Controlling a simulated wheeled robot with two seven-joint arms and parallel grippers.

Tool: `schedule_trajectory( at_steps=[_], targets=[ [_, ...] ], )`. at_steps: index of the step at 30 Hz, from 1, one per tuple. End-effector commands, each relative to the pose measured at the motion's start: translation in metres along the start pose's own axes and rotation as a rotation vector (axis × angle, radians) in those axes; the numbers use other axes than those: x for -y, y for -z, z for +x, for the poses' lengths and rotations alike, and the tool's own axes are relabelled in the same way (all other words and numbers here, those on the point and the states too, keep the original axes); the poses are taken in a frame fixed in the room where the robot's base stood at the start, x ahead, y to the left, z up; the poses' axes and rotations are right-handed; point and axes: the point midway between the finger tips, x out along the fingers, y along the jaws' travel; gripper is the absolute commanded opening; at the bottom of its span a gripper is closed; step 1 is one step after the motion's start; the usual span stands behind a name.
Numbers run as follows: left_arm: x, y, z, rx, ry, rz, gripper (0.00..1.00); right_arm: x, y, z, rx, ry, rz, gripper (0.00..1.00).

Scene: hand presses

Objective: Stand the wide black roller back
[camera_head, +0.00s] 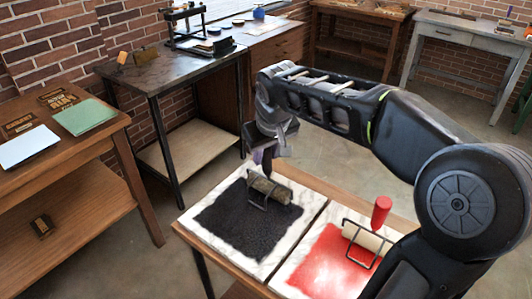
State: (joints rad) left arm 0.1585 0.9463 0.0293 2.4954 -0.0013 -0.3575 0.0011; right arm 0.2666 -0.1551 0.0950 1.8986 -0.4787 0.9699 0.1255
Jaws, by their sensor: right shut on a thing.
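The wide black roller (270,188), a dark grey cylinder in a thin wire frame, is at the upper part of the black-inked marble slab (190,222). My right arm reaches in from the right and bends down. My right gripper (264,158) is shut on the roller's dark handle, which points up; the arm hides part of the fingers. I cannot tell whether the roller touches the slab. My left gripper is not in view.
A roller with a red handle (381,210) stands on the red-inked slab (300,272) at right. A side table (105,135) with green and white paper is at left. A dark workbench (150,78) with a hand press (184,22) stands behind.

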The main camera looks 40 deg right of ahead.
Motion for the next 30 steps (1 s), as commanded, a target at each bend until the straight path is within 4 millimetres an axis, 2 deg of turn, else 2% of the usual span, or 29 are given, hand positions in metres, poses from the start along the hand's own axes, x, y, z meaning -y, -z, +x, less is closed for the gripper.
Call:
schedule_trajectory(
  at_steps=[8, 9, 17, 23, 30],
  targets=[
    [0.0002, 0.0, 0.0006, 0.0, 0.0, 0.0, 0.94, 0.0, 0.0004, 0.0, -0.002, 0.0, 0.0, 0.0],
    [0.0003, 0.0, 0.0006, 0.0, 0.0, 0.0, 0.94, 0.0, 0.0004, 0.0001, -0.002, 0.0, 0.0, 0.32],
    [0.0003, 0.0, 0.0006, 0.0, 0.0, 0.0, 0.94, 0.0, 0.0, 0.0004, -0.001, 0.0, 0.0, 0.53],
    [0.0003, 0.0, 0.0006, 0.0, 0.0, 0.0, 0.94, 0.0, -0.0002, 0.0006, 0.0, 0.0, 0.0, 0.55],
    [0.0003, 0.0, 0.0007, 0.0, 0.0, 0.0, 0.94, 0.0001, -0.0006, 0.001, 0.001, 0.0, 0.0, 0.73]
  ],
)
